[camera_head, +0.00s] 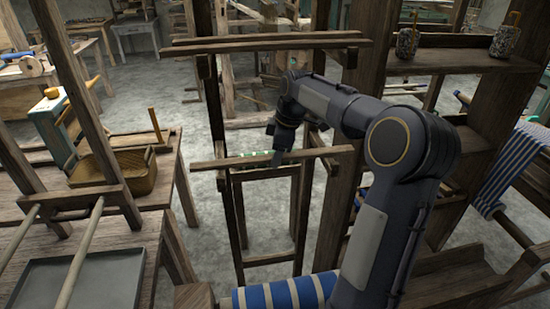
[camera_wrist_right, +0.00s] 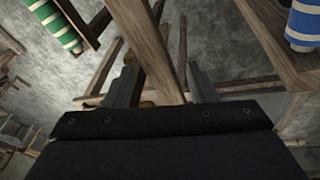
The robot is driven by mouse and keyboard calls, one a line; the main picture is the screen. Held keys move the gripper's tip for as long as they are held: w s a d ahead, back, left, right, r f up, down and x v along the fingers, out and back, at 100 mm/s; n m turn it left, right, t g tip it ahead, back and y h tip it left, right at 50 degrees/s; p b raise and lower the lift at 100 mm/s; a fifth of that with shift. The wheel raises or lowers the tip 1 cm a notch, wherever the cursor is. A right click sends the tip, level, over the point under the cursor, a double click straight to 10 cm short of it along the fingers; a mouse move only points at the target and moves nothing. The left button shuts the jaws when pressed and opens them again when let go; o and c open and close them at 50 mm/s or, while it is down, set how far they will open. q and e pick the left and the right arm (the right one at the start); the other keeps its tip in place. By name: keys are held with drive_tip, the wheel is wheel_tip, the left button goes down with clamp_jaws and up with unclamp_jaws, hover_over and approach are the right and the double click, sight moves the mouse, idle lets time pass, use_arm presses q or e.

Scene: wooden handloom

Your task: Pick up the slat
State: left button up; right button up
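A long, thin wooden slat (camera_head: 325,152) lies nearly level across the upright loom frame in the middle of the head view. My right gripper (camera_head: 278,156) reaches down to it near its middle. In the right wrist view the two fingers of the gripper (camera_wrist_right: 165,88) stand apart. A wooden bar (camera_wrist_right: 146,45), which looks like the slat, runs between them, with a gap at least on the right side. I cannot tell whether the left finger touches it. My left gripper is not in view.
A second wooden bar (camera_head: 265,42) crosses above. A blue-and-white striped roll (camera_head: 280,295) is below, near my arm. A green-and-white roll (camera_wrist_right: 57,25) is in the wrist view.

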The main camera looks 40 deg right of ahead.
drive_tip(key=c, duration=1)
drive_tip(key=shift+r, duration=0.1)
